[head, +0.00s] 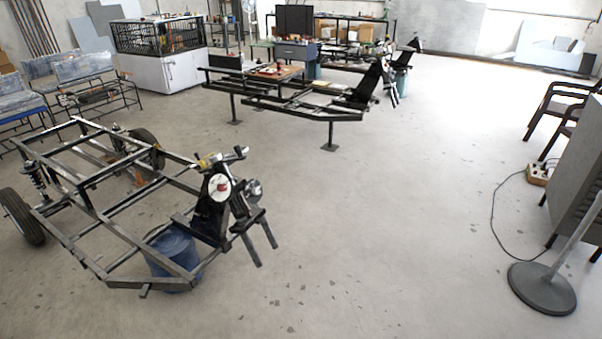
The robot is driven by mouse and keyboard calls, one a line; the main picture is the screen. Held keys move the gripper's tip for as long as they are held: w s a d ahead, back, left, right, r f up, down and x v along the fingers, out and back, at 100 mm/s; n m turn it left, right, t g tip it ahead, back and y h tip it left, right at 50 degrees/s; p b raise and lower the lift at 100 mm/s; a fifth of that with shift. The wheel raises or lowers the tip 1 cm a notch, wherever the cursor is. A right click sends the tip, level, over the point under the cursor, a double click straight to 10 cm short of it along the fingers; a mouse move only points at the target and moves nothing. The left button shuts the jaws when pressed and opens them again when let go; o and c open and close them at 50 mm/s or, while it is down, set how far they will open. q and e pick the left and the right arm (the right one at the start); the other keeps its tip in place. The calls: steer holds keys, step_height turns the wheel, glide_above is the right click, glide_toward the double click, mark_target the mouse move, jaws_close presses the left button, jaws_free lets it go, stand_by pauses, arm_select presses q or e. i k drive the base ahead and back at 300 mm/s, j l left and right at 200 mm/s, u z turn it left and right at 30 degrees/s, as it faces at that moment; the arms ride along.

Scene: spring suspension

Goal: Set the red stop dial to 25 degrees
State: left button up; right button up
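A small round white disc with a red middle (222,188) sits at the front of the near black vehicle frame (115,190), close to the handlebar. It may be the red stop dial, but it is too small for me to read any marking or angle. A spring damper (38,178) stands at the frame's left side, beside a wheel. Neither of my grippers shows in the head view.
A blue bucket (173,255) stands under the near frame's front. A second frame (290,100) stands farther back. A round stand base (542,288), a cable and dark chairs (560,112) are at the right. The middle floor is clear.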

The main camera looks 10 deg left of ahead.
mark_target(221, 187)
steer(key=i+l, duration=0.15)
steer(key=i, duration=0.4)
steer(key=i+l+z, duration=0.15)
steer(key=i, duration=0.35)
steer(key=i+l, duration=0.15)
steer(key=i, duration=0.4)
steer(key=z, duration=0.05)
